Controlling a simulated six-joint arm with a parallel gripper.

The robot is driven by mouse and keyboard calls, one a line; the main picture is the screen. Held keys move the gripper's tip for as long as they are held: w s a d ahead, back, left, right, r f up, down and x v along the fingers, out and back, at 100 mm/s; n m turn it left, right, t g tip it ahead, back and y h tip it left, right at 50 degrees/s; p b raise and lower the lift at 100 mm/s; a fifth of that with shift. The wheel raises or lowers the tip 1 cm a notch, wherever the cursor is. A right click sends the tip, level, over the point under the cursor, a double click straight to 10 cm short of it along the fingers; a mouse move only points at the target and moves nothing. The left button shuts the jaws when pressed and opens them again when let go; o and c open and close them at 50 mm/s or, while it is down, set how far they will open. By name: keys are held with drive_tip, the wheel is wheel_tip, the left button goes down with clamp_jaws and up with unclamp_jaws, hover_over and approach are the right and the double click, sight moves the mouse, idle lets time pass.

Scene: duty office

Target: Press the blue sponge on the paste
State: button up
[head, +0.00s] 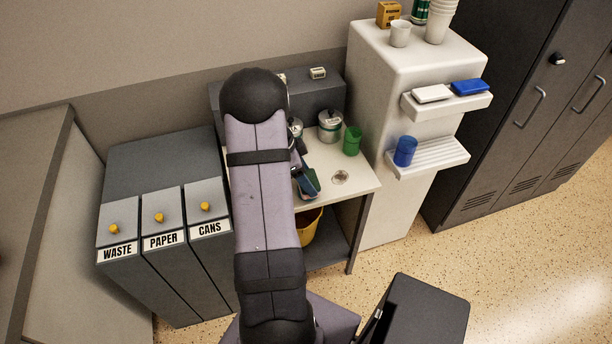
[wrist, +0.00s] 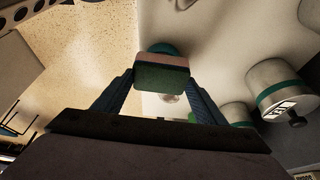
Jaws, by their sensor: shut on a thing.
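My gripper (wrist: 160,88) is shut on a small block (wrist: 160,76) with a green face and a pinkish band along its top. In the head view my gripper (head: 302,172) is partly hidden by my arm, above the white counter (head: 321,203). A flat blue slab (head: 470,87), perhaps a sponge, lies on the upper shelf of the white cabinet, apart from my gripper. A small round pale patch (head: 340,177), perhaps the paste, is on the counter to the right of my gripper. A pale round edge (wrist: 170,98) shows below the block in the wrist view.
Lidded canisters (head: 330,122) and a green cup (head: 352,140) stand behind the patch. A white slab (head: 432,93) lies beside the blue one; a blue cup (head: 405,151) stands on the lower shelf (head: 440,156). A yellow bucket (head: 311,228) is under the counter.

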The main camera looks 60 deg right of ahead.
drive_tip(key=shift+r+p, duration=1.55)
drive_tip(key=shift+r, duration=1.9)
drive_tip(key=w+a+r+n+t+h, duration=0.1)
drive_tip(key=w+a+r+n, duration=0.2)
drive_tip(key=w+a, duration=0.7)
drive_tip(key=w+a+r+n+t+h, duration=0.1)
drive_tip(key=w+a+r+n, duration=0.3)
drive_tip(key=w+a, duration=0.5)
drive_tip(key=w+a+f+n+t+y, duration=0.1)
drive_tip(key=w+a+n+t+y, duration=0.1)
drive_tip(key=a+n, duration=0.8)
drive_tip(key=w+a+f+n+t+y, duration=0.1)
drive_tip(key=a+n+t, duration=0.3)
drive_tip(key=a+n, duration=0.6)
drive_tip(key=shift+w+a+f+y, duration=0.35)
drive_tip(key=shift+a+f+y, duration=0.4)
drive_tip(key=shift+a, duration=1.05)
